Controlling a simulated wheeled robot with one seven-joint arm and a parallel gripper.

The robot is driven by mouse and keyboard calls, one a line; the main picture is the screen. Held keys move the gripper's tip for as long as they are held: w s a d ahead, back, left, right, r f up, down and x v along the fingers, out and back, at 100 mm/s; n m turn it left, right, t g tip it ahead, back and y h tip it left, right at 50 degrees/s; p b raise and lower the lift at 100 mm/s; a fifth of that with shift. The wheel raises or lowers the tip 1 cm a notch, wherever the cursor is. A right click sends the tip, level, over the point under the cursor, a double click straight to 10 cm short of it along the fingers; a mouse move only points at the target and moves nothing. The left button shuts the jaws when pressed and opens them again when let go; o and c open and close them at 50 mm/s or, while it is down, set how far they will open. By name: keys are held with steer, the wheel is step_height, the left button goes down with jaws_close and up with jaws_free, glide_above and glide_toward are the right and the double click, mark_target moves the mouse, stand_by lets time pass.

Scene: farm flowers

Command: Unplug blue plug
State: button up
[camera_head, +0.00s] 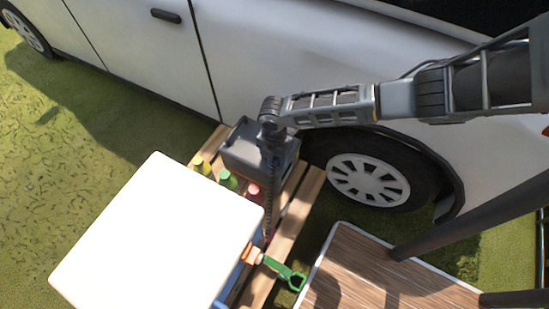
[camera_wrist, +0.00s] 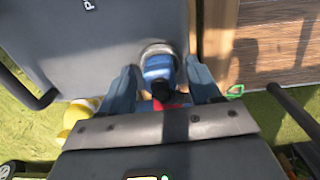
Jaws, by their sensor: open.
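The blue plug (camera_wrist: 158,68) sits in a round grey socket (camera_wrist: 157,49) on the face of a grey box (camera_wrist: 90,45) in the wrist view. My gripper (camera_wrist: 160,76) is open, with one finger on each side of the plug. I cannot tell whether either finger touches it. A dark part and a bit of red show just behind the plug, between the fingers. In the head view, my arm reaches down at the dark grey box (camera_head: 245,145); the plug and fingertips cannot be made out there.
The box stands on a wooden pallet (camera_head: 285,230) beside a white car (camera_head: 270,60). Bottles with yellow (camera_head: 202,166), green (camera_head: 228,179) and pink (camera_head: 253,191) tops stand close by. A white panel (camera_head: 160,240) and a green-handled tool (camera_head: 285,271) are nearer. Grass lies left.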

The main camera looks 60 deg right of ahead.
stand_by(0.4)
jaws_close()
stand_by(0.4)
steer(key=shift+r, duration=0.1)
steer(key=shift+r+p, duration=2.35)
steer(key=shift+r, duration=0.6)
